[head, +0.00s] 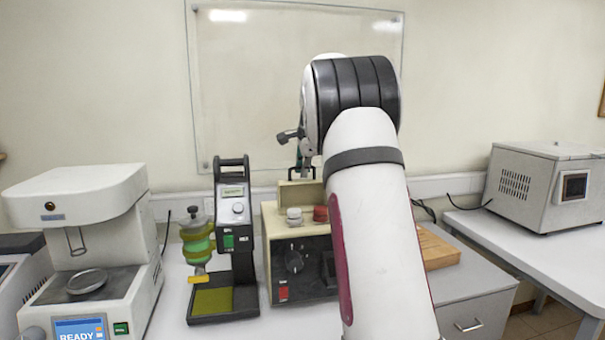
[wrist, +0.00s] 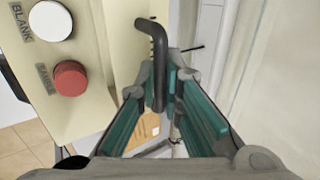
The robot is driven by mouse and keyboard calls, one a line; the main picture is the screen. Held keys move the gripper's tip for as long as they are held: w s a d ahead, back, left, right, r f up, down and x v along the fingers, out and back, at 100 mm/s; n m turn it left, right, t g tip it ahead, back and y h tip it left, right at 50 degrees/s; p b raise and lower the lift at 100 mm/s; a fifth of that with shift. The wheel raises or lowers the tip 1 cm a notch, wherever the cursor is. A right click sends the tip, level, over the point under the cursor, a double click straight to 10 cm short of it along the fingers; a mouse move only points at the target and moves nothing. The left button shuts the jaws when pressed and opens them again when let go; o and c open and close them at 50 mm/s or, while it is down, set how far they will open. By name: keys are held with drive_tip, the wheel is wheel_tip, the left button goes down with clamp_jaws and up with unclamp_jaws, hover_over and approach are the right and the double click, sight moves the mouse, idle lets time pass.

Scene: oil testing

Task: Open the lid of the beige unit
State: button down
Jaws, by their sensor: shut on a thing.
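The beige unit (head: 269,245) stands on the bench in the middle of the head view, partly behind my arm. Its lid (head: 290,194) stands raised at the back of the top. A white cap (head: 294,213) and a red cap (head: 320,213) show in front of the lid. In the wrist view the unit's top (wrist: 88,100) is at the left. The lid's black bent handle (wrist: 158,50) lies between the fingers of my gripper (wrist: 160,88), which is shut on it. The gripper also shows in the head view (head: 303,163), above the unit.
A black stand with a green vessel (head: 197,243) is close to the unit's left. A white instrument (head: 90,200) stands further left. A wooden block (head: 438,250) lies to the right. A grey box (head: 535,185) sits on the right bench. A clear panel (head: 250,80) is on the wall behind.

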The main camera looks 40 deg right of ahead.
drive_tip(key=shift+w+d, duration=0.25)
drive_tip(key=shift+w, duration=0.1)
idle(0.3)
drive_tip(key=c, duration=2)
unclamp_jaws()
drive_tip(key=v, duration=1.2)
